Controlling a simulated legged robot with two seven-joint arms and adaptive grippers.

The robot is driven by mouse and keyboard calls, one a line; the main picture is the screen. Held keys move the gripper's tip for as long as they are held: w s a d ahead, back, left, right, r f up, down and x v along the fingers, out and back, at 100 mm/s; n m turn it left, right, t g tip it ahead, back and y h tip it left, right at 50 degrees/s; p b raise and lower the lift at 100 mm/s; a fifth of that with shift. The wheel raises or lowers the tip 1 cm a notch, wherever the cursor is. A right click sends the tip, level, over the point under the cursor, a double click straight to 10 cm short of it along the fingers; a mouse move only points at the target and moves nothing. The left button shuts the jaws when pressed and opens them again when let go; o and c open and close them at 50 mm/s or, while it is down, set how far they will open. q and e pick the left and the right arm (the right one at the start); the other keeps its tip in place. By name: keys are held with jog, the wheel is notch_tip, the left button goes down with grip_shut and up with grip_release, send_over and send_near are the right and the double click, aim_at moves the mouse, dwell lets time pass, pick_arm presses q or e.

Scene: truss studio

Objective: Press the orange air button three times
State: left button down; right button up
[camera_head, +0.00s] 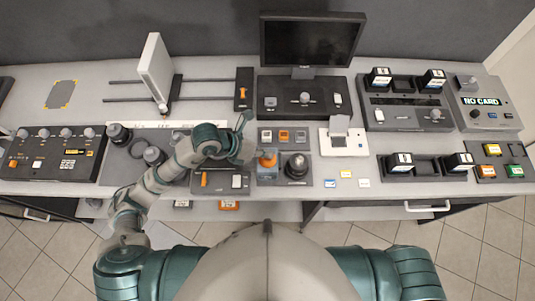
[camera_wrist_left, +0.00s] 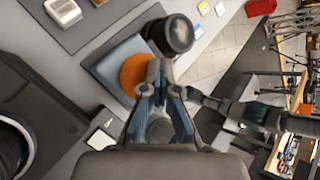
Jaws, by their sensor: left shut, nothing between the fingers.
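The orange air button (camera_head: 267,160) is a round orange cap on a small blue-grey box (camera_head: 268,174) at the front middle of the bench. In the left wrist view the orange button (camera_wrist_left: 132,74) lies just beyond the fingertips, partly covered by them. My left gripper (camera_head: 250,152) is shut and empty, close beside the button on its left. In the left wrist view its fingertips (camera_wrist_left: 155,76) overlap the button's edge; I cannot tell whether they touch it. My right gripper is not in view.
A black round knob (camera_head: 296,166) stands right of the button, close to it. A panel with small coloured switches (camera_head: 283,136) lies behind. A grey panel with an orange switch (camera_head: 218,183) lies left. Small cards (camera_head: 346,174) lie on the bench to the right.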

pick_arm(q)
jog(key=shift+f, duration=0.1)
dwell(0.3)
jog(key=shift+a+r+p, duration=0.1)
jog(key=shift+r+p, duration=0.75)
jog(key=shift+r, duration=0.35)
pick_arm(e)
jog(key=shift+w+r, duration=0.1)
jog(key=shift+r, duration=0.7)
pick_arm(q)
notch_tip(320, 180, up, 5)
jog(key=p, duration=0.3)
jog(key=shift+p, duration=0.3)
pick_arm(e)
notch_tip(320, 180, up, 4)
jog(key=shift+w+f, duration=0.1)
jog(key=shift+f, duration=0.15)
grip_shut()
